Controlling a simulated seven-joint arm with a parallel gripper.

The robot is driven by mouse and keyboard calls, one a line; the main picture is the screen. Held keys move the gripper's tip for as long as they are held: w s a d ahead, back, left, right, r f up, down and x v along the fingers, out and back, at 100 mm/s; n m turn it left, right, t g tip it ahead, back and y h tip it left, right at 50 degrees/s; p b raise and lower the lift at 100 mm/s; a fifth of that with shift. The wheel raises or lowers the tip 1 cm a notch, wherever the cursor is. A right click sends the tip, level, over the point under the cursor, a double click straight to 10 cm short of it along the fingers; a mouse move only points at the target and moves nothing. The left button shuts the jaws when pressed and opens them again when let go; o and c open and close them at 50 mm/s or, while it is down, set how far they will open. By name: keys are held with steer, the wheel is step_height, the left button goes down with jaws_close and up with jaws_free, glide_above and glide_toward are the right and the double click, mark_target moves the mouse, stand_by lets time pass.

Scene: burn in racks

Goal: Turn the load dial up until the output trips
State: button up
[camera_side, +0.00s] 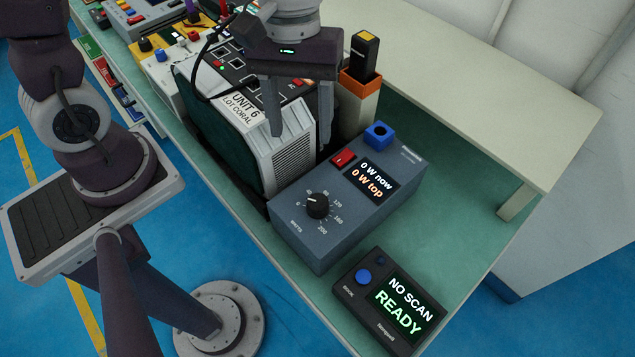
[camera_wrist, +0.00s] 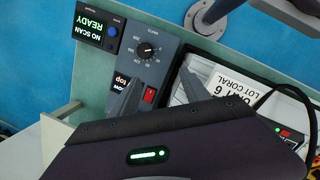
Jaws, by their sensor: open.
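The load dial (camera_side: 317,205) is a black knob on a grey-blue load box (camera_side: 292,240), with a watts scale up to 200 around it. It also shows in the wrist view (camera_wrist: 147,50). Its white mark points left, toward the low end. The box display (camera_side: 372,180) reads "0 W now" and "0 W top". A red switch (camera_side: 343,158) sits beside the display. Unit 6 (camera_side: 290,165), labelled LOT CORAL, stands behind the box. My gripper (camera_side: 300,140) is open and empty, fingers down above and in front of unit 6, behind the dial and apart from it.
A black scanner box (camera_side: 352,292) at the front reads "NO SCAN READY". A blue socket block (camera_side: 379,134) sits at the load box's back. A black-and-yellow handheld (camera_side: 364,54) stands in an orange-rimmed holder (camera_side: 360,84). A black cable (camera_side: 203,75) loops over unit 6. The green bench is clear at right.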

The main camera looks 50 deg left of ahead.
steer(key=n+g+h, duration=0.1)
steer(key=n+g, duration=0.1)
glide_toward(318, 201)
steer(key=shift+x, duration=1.05)
steer(key=x, duration=0.6)
steer(key=shift+s+d+f, duration=0.1)
steer(key=shift+f, duration=0.25)
jaws_close()
